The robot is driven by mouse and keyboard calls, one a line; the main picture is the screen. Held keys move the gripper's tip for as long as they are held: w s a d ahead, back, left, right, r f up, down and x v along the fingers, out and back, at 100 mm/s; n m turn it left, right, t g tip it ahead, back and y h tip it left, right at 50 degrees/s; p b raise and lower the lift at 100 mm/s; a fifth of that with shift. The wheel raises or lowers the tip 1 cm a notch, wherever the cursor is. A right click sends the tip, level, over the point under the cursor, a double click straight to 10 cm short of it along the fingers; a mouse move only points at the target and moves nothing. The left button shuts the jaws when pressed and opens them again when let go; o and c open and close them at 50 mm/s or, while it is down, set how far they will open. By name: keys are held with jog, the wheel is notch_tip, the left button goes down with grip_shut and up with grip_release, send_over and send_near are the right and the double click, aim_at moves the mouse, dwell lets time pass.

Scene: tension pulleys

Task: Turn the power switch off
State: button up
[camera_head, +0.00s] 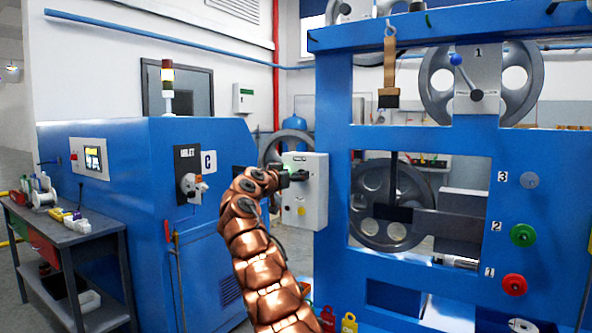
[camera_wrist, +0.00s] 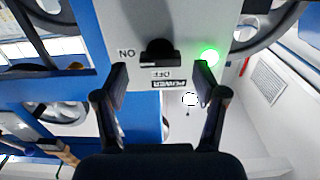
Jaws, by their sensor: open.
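The white power box (camera_head: 311,205) stands beside the blue machine frame in the head view. My gripper (camera_head: 296,176) is in front of its upper part and hides some of it.
The blue frame (camera_head: 409,205) with its pulleys and red and green knobs stands right of the box. A blue cabinet (camera_head: 142,227) with a rotary switch (camera_head: 190,187) and a workbench (camera_head: 90,243) stand to the left.

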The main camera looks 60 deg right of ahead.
jog(key=shift+d+f, duration=0.1)
jog(key=shift+d, duration=0.5)
jog(key=shift+c, duration=0.3)
jog(key=c, duration=1.1)
